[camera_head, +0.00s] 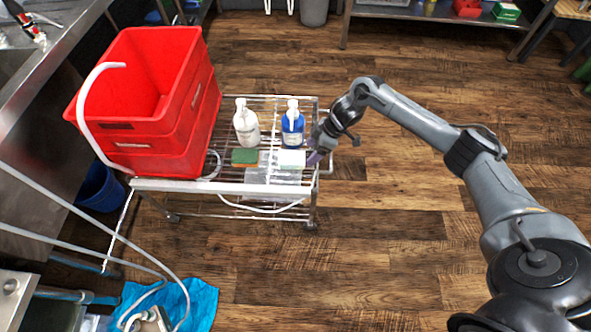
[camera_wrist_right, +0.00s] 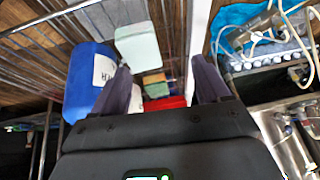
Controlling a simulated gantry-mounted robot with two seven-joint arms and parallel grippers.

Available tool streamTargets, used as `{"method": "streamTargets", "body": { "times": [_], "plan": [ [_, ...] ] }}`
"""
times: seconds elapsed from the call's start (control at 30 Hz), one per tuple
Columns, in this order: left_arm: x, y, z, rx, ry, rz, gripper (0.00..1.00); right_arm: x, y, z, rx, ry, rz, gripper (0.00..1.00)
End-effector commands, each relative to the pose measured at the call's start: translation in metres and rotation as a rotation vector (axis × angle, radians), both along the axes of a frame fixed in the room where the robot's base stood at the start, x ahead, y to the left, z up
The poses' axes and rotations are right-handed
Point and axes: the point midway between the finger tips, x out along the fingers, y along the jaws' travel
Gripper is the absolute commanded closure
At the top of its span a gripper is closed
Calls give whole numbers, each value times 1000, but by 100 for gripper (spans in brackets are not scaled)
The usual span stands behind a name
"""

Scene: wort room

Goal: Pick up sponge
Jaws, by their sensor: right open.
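A sponge (camera_head: 245,157) with a green top and a brownish-yellow side lies on the wire cart. In the right wrist view, a small green and yellow block (camera_wrist_right: 154,79) shows between the fingers, farther off. A pale white-green block (camera_head: 292,160), perhaps also a sponge, lies to its right on the cart, closer to my right gripper (camera_head: 315,157). The pale block also shows in the right wrist view (camera_wrist_right: 138,46). My right gripper is at the cart's right edge, its two dark fingers apart (camera_wrist_right: 163,80) and nothing held between them. My left gripper is out of view.
A white bottle (camera_head: 246,124) and a blue bottle (camera_head: 292,127) stand behind the blocks on the cart (camera_head: 250,188). A large red crate (camera_head: 150,130) fills the cart's left side. Wooden floor is clear to the right.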

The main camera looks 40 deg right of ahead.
Motion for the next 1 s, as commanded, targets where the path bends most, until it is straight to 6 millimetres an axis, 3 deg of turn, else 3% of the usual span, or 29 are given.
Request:
{"method": "streamTargets", "body": {
  "times": [0.03,0.13,0.33,0.7,1.0],
  "plan": [
    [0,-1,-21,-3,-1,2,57,10,-7,-6,-9,-27,-4,24],
    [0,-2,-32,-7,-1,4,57,23,-13,2,-19,-63,-11,24],
    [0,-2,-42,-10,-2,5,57,35,-11,4,-18,-90,-12,24],
    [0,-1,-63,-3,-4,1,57,51,5,-35,-17,-91,-11,24],
    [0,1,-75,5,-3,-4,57,54,10,-52,-18,-92,-11,24]
  ]
}}
